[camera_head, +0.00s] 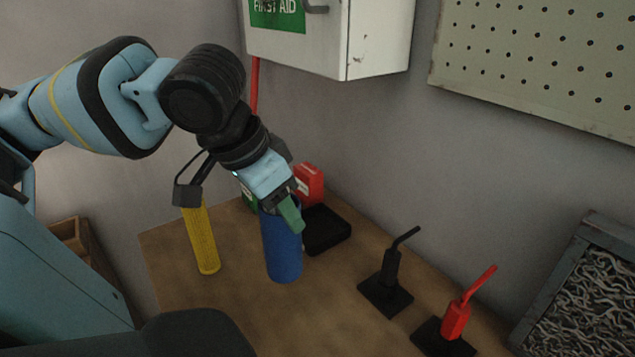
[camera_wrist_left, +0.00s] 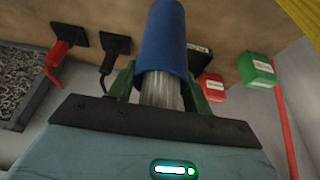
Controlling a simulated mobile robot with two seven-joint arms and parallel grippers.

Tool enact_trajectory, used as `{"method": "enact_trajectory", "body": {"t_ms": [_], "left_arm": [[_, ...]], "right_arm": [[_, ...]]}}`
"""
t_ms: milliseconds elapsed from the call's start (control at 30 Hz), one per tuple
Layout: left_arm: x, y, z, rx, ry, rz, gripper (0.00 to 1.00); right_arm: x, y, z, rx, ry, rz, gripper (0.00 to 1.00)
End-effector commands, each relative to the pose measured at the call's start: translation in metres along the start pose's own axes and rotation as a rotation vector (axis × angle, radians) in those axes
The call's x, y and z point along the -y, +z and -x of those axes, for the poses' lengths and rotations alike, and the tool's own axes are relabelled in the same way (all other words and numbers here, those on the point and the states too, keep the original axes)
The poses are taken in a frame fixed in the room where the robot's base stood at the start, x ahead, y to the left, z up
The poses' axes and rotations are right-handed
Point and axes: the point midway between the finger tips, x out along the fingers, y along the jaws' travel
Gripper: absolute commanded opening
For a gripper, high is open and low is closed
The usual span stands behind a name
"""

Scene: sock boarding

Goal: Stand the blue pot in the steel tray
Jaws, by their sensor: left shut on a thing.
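The blue pot (camera_head: 282,252) is a tall cylinder, roughly upright over the wooden bench. In the left wrist view the pot (camera_wrist_left: 164,40) runs away from me between the green fingers, with a pale grey inside at its near end. My left gripper (camera_head: 289,212) is shut on its upper end. I cannot tell whether its base touches the bench. A dark, shallow square tray (camera_head: 327,231) lies just behind and right of the pot, partly hidden; it looks black, and I cannot tell if it is steel. My right gripper is not in view.
A yellow cylinder (camera_head: 202,240) stands left of the pot. A red box (camera_head: 309,183) is behind. Black (camera_head: 388,282) and red (camera_head: 456,322) handled stands are to the right, near a grey-framed bin (camera_head: 585,300) of metal strands. A first-aid cabinet (camera_head: 370,35) hangs above.

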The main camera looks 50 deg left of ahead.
Motion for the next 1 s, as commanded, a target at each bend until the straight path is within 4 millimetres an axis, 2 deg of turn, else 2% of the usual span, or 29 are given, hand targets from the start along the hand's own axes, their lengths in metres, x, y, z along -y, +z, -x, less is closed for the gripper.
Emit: {"method": "enact_trajectory", "body": {"t_ms": [267, 800, 1000], "left_arm": [[0.023, -0.027, -0.017, 0.006, -0.004, 0.005, 0.13], [0.082, -0.103, -0.058, 0.002, -0.003, 0.002, 0.13], [0.090, -0.115, -0.063, -0.001, -0.001, 0.000, 0.13]], "right_arm": [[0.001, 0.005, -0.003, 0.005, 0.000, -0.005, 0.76], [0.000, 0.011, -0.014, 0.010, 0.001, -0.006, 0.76], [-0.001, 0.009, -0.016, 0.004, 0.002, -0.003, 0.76]]}}
